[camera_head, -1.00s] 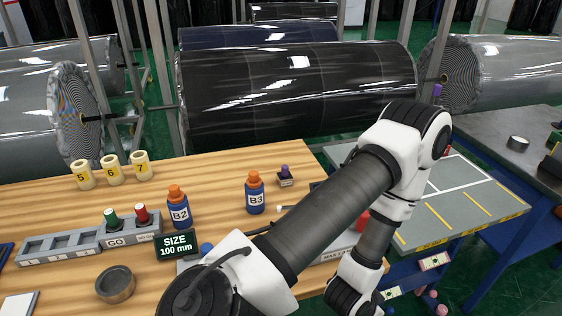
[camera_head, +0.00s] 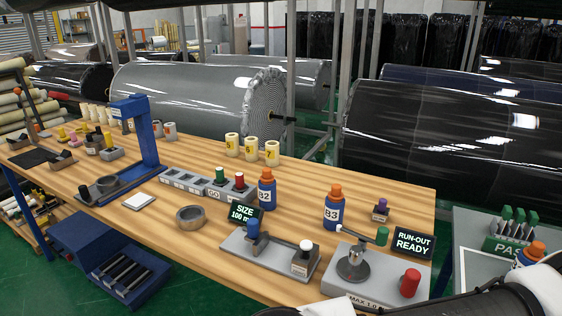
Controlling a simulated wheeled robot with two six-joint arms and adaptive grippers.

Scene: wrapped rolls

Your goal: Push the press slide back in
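A blue press frame (camera_head: 148,135) stands upright on the left part of the wooden bench. A low dark plate (camera_head: 86,197), which looks like its slide, reaches out from the foot of the frame toward the front edge. A dark round cup or ring (camera_head: 106,184) sits on this plate. How far the slide is out is hard to tell at this size. Only white and black parts of my arm show, at the bottom right corner. Neither of my grippers is in view.
On the bench (camera_head: 150,222), a grey ring (camera_head: 190,218), a sizing fixture (camera_head: 268,254) and a run-out gauge (camera_head: 352,268) stand right of the press. Blue bottles (camera_head: 266,191) stand behind them. A blue slotted unit (camera_head: 125,275) stands below the bench's front edge.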

